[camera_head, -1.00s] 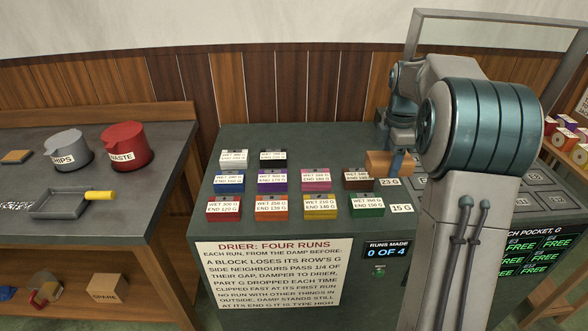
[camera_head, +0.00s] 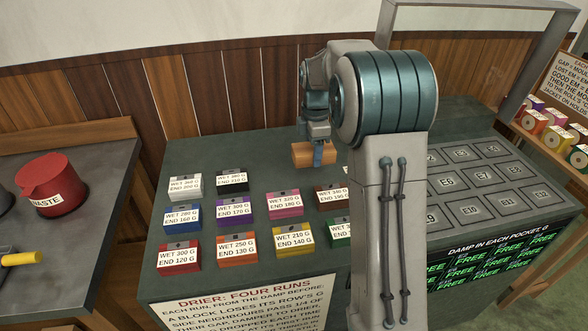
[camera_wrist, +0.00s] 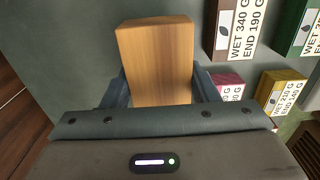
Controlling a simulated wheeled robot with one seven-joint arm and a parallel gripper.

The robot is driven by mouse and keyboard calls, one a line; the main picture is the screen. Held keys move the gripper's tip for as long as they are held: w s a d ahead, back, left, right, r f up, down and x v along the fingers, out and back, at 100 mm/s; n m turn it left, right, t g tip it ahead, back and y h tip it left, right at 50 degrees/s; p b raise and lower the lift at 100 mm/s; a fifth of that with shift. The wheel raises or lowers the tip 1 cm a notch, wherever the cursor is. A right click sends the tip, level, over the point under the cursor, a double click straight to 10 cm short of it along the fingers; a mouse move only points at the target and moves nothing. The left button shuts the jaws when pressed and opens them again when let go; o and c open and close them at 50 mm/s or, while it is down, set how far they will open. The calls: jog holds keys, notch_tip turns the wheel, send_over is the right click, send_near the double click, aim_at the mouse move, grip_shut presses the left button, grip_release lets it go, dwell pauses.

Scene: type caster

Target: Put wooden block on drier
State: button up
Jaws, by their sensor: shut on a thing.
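The wooden block (camera_head: 312,154) is plain light brown and held by my gripper (camera_head: 318,152) above the back of the dark green bench. In the wrist view the wooden block (camera_wrist: 157,60) sits between the two fingers, which are shut on it. The bench carries a sign (camera_head: 245,302) headed "DRIER: FOUR RUNS". To the right, the grey panel of numbered pockets (camera_head: 480,185) is partly hidden behind my arm.
Rows of coloured, labelled blocks (camera_head: 234,209) stand on the bench left of my arm; some are partly hidden. A red WASTE pot (camera_head: 50,188) is on the left table. Several coloured rolls (camera_head: 555,138) sit on a shelf at right. Bare bench lies behind the rows.

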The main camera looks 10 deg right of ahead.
aim_at(298, 177)
jog(key=a, duration=0.1)
jog(key=a+f, duration=0.1)
jog(key=w+a+f, duration=0.1)
jog(key=a, duration=0.1)
jog(key=shift+f, duration=0.25)
jog(key=shift+d+f, duration=0.1)
jog(key=shift+f, duration=1.8)
jog(key=shift+f, duration=0.2)
jog(key=o, duration=1.1)
jog(key=shift+r, duration=0.15)
